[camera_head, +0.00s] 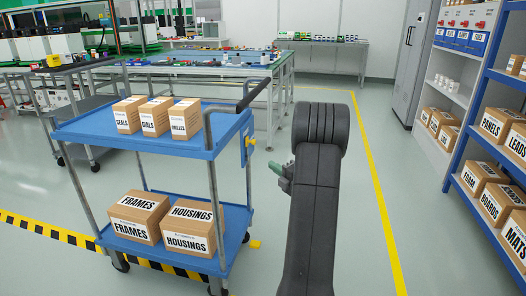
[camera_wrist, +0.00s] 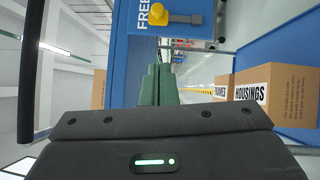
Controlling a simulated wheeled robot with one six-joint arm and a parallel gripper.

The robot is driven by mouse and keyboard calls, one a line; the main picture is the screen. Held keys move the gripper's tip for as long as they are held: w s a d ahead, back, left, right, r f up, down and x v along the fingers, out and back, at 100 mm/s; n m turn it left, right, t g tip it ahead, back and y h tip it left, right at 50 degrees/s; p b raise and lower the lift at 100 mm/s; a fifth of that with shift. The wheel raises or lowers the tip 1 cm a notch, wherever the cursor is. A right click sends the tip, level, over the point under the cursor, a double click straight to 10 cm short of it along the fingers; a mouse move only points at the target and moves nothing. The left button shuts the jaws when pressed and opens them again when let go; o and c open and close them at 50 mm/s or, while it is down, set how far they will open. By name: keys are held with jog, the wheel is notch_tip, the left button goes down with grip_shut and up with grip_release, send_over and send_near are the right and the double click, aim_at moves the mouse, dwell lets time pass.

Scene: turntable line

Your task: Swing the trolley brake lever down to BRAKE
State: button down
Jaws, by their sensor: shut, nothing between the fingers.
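The blue trolley (camera_head: 180,145) stands left of centre in the head view. A yellow brake lever (camera_head: 251,142) sits on its right end beside a small plate. In the wrist view the lever (camera_wrist: 178,18) shows at the top, on a blue panel; its round part is beside the word FREE and its bar runs to the picture's right. No BRAKE lettering is readable. My gripper (camera_head: 277,168) is right of the trolley, apart from the lever. Its green fingers (camera_wrist: 157,85) are shut with nothing between them.
Cartons labelled SEALS, DIALS and GRILLES (camera_head: 155,117) stand on the trolley's top shelf; FRAMES and HOUSINGS cartons (camera_head: 188,228) are below. A black push handle (camera_head: 254,94) rises near the lever. A blue shelf rack (camera_head: 462,150) stands far right, with clear floor between.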

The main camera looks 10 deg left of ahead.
jog(key=w+d+b+x, duration=0.1)
jog(key=w+b+x, duration=0.1)
jog(key=x, duration=1)
jog(key=shift+w+r+b, duration=0.3)
jog(key=shift+w+b, duration=0.05)
jog(key=shift+d+r, duration=0.1)
